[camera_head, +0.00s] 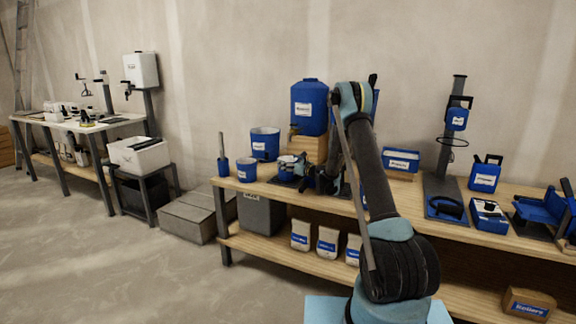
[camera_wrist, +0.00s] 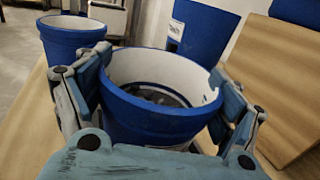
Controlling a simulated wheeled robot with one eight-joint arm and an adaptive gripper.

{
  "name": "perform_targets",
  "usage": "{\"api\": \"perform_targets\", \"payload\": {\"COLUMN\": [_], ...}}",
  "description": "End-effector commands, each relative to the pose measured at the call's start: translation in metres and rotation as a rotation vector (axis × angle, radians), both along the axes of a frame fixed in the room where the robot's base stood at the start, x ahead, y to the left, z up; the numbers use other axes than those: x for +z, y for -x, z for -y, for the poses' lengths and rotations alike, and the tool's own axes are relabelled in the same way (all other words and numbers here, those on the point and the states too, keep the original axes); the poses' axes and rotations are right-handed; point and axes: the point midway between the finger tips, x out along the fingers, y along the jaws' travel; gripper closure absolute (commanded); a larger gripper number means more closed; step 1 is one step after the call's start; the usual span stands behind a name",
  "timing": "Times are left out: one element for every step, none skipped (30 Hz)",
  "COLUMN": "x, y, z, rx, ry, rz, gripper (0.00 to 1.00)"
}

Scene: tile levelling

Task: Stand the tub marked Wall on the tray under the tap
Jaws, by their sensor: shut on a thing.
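My gripper (camera_head: 306,178) is shut on a blue tub (camera_head: 287,167) above the left part of the bench. In the wrist view its fingers clasp both sides of the tub (camera_wrist: 160,112), which is upright with a white inside and something grey at the bottom. The tub's lettering is not readable, so I cannot tell whether it says Wall. A blue tank (camera_head: 309,103) stands on a wooden block (camera_head: 307,148) just behind, with a small tap (camera_head: 293,131) at its lower left. A dark flat patch below the held tub may be the tray; it is mostly hidden, and contact is unclear.
A second small blue tub (camera_head: 246,170) stands left of the held one; it also shows in the wrist view (camera_wrist: 72,42). A larger blue bucket (camera_head: 265,144) stands behind. A blue upright tool (camera_head: 222,162) is at the bench's left end. Boxes and stands fill the right side.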

Motion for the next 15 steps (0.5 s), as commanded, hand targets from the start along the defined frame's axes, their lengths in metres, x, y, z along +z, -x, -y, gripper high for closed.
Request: {"api": "perform_targets", "payload": {"x": [0.0003,0.0000,-0.0008,-0.0015,-0.0014,-0.0013,-0.0013,-0.0012,-0.0012,-0.0012,-0.0011,-0.0011,-0.0011,-0.0010,-0.0010], "y": [0.0000,0.0000,0.0000,0.0001,0.0001,0.0000,0.0001,0.0001,0.0001,0.0000,0.0000,0.0000,0.0001,0.0001,0.0001], "z": [-0.0001,-0.0001,-0.0001,-0.0002,-0.0002,-0.0003,-0.0002,-0.0002,-0.0002,-0.0003,-0.0003,-0.0003,-0.0004,-0.0004,-0.0004], "rx": [0.000,0.000,0.000,0.000,0.000,0.000,0.000,0.000,0.000,0.000,0.000,0.000,0.000,0.000,0.000], "ry": [-0.001,-0.001,-0.001,0.000,0.000,0.000,0.000,0.000,0.000,0.000,0.000,0.000,0.000,0.000,0.000], "rz": [-0.001,-0.001,-0.001,0.000,0.000,0.000,0.000,0.000,0.000,0.000,0.000,0.000,0.000,0.000,0.000], "gripper": [0.82,0.82,0.82,0.11,0.04,0.00,0.00,0.00,0.00,0.00,0.00,0.00,0.00,0.00,0.00]}}
